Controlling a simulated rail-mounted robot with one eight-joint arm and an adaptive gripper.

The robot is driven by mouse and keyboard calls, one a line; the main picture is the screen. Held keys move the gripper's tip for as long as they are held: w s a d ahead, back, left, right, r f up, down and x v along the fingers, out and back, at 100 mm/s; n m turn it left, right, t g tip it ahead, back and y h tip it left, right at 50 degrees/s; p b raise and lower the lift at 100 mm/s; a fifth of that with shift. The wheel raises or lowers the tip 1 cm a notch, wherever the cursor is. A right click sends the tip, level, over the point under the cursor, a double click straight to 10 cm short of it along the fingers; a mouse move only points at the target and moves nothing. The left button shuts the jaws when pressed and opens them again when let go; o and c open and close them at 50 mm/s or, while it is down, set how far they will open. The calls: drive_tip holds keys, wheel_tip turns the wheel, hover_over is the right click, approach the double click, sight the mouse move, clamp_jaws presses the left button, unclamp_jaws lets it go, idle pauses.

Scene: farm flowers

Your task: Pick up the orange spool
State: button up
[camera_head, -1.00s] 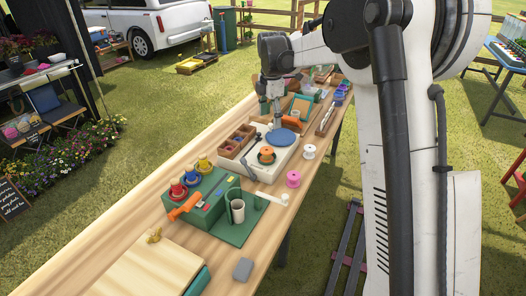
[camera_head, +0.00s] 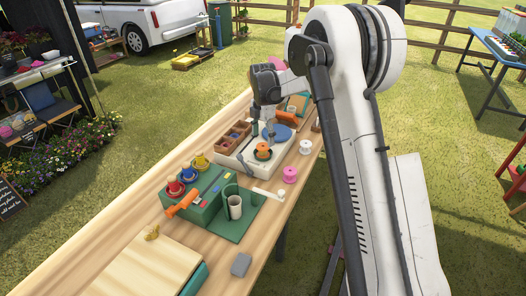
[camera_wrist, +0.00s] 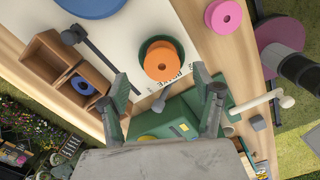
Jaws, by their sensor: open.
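The orange spool (camera_head: 263,151) sits in a dark green round holder on a white board (camera_head: 235,159). In the wrist view the orange spool (camera_wrist: 161,62) shows its top and centre hole, just beyond the fingertips and roughly centred between them. My gripper (camera_wrist: 163,84) is open and empty, with one finger at each side of the wrist view. In the head view my gripper (camera_head: 261,127) hangs over the board, just behind the spool. I cannot tell its exact height above the spool.
A blue disc (camera_head: 281,132) lies behind the spool. A wooden box with compartments (camera_head: 235,133) stands to the left. A pink spool (camera_head: 290,174) and a paler spool (camera_head: 306,147) stand to the right.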

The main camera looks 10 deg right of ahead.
sight(264, 146)
drive_tip(key=shift+s+d+f, duration=0.1)
drive_tip(key=shift+d+f, duration=0.05)
drive_tip(key=shift+f, duration=2.45)
drive_tip(key=c, duration=1.1)
drive_tip(key=shift+r, duration=0.1)
drive_tip(key=shift+c, duration=0.2)
